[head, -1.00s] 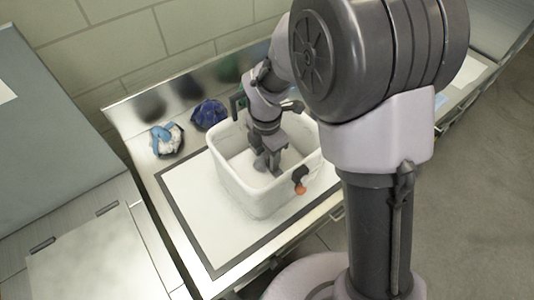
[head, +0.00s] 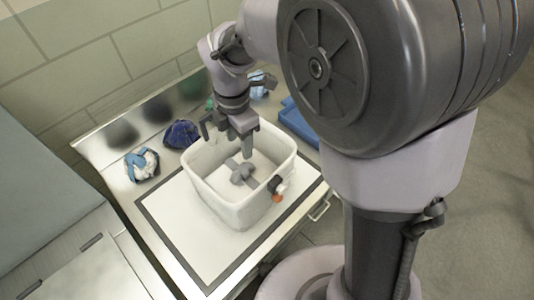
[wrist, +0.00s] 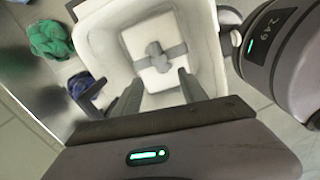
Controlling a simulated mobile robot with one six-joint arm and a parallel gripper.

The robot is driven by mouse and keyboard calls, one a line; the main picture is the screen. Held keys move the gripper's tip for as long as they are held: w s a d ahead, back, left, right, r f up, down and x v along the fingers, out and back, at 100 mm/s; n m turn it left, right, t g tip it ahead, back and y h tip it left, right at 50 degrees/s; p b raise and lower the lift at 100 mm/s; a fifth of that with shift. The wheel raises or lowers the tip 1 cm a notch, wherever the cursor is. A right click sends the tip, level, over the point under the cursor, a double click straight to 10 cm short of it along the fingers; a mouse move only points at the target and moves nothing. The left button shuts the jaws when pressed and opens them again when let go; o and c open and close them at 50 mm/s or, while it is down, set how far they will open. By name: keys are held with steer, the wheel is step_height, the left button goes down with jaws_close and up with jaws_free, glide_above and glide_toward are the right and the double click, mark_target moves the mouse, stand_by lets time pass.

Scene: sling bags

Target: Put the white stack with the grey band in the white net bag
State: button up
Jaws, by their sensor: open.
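The white stack with the grey band (wrist: 145,43) lies on the floor of the white net bag (head: 213,194), its grey band and knot facing up. The stack also shows inside the bag in the head view (head: 240,173). The bag is a white open-topped, box-shaped container, and it shows in the wrist view too (wrist: 205,62). My gripper (head: 228,142) is above the far part of the bag's opening, open and empty. In the wrist view its two fingers (wrist: 158,88) are apart, with the stack beyond them and nothing between them.
A dark blue bundle (head: 181,134) and a blue-and-white bundle (head: 142,164) lie left of the bag. A green bundle (wrist: 50,40) is behind it. A blue tray (head: 298,122) stands to the right. The pale mat (head: 196,238) is clear in front.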

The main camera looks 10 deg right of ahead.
steer(key=s+d+r+m+t+y, duration=0.25)
steer(key=s+d+r+m, duration=0.45)
steer(key=s+r+m, duration=0.7)
steer(key=s+d+f+m+t, duration=0.1)
steer(key=s+f+m+t, duration=0.15)
steer(key=m, duration=1.15)
step_height(320, 180, down, 8)
steer(key=b, duration=0.8)
steer(key=shift+s+t, duration=0.15)
steer(key=shift+t, duration=0.15)
steer(key=shift+h, duration=0.25)
